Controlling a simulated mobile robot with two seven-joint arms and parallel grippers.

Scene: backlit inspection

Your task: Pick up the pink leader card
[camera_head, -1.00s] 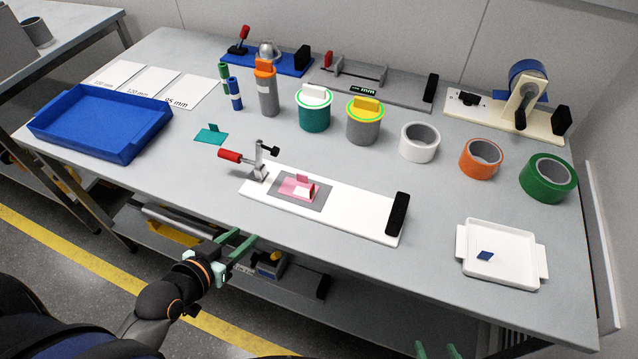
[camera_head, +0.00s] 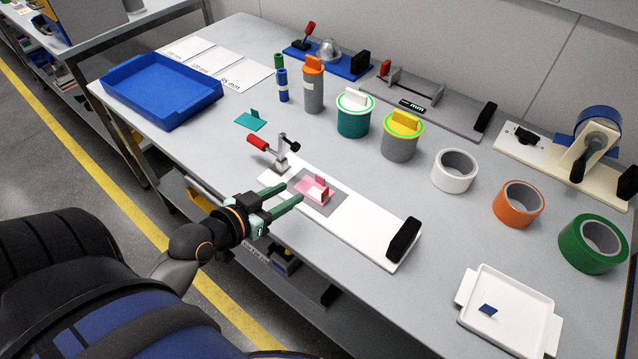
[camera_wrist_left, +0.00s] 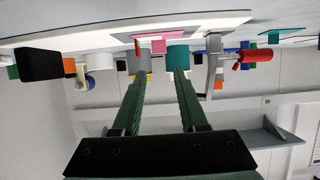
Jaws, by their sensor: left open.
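The pink leader card (camera_head: 309,187), with a small upright tab, lies on the grey patch of a white board (camera_head: 358,235). A small white piece is at the card's right side. The card also shows at the top of the left wrist view (camera_wrist_left: 152,45), where the scene appears upside down. My left gripper (camera_head: 294,192) is open, its green fingers pointing at the card from the board's front edge. The fingers (camera_wrist_left: 156,76) are apart with nothing gripped between them. Whether a fingertip touches the card cannot be told. My right gripper is not in view.
A red-handled clamp (camera_head: 275,152) stands on the board just left of the card, and a black block (camera_head: 403,240) at its right end. A teal card (camera_head: 250,121) lies behind. Pots, tape rolls, a blue tray (camera_head: 160,112) and a white tray (camera_head: 512,312) surround it.

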